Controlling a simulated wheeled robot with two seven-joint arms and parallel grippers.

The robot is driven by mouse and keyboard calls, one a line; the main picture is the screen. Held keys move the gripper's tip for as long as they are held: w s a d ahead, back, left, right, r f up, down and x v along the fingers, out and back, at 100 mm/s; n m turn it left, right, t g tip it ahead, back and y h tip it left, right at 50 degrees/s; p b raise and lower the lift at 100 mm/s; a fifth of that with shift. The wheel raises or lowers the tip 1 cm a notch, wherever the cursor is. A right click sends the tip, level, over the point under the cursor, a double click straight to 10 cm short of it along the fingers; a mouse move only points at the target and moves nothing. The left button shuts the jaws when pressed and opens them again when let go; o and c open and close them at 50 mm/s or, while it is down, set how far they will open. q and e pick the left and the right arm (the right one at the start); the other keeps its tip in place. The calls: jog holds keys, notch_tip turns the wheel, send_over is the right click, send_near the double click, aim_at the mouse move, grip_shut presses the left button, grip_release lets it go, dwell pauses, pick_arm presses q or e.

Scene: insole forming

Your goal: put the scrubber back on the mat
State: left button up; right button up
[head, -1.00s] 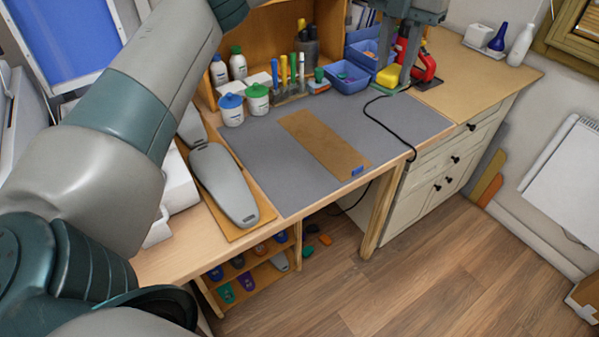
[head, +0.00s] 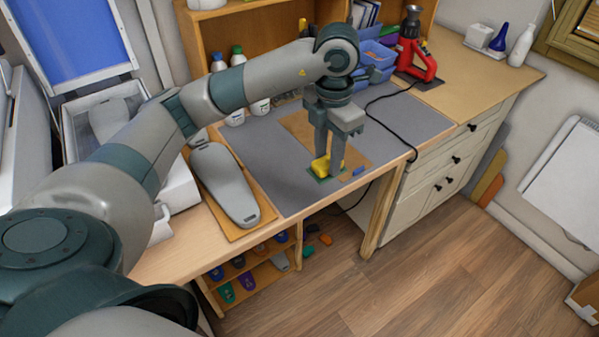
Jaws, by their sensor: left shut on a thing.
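The scrubber (head: 320,167) is a yellow block with a green underside. My left gripper (head: 328,168) points down and is shut on it. The scrubber is low over the front part of the grey mat (head: 275,178), at the left edge of a brown strip (head: 352,158) that lies on the mat. I cannot tell if its underside touches the surface. The gripper and wrist hide part of the strip and the mat behind. My right gripper is not in view.
A blue tag (head: 358,171) lies at the strip's near end. A grey insole-shaped form (head: 224,183) on a board stands left of the mat. A black cable (head: 385,125) crosses the mat's right side. A red heat tool (head: 417,62) stands back right.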

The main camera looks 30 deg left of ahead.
pick_arm(q)
jog(key=shift+a+f, duration=0.1)
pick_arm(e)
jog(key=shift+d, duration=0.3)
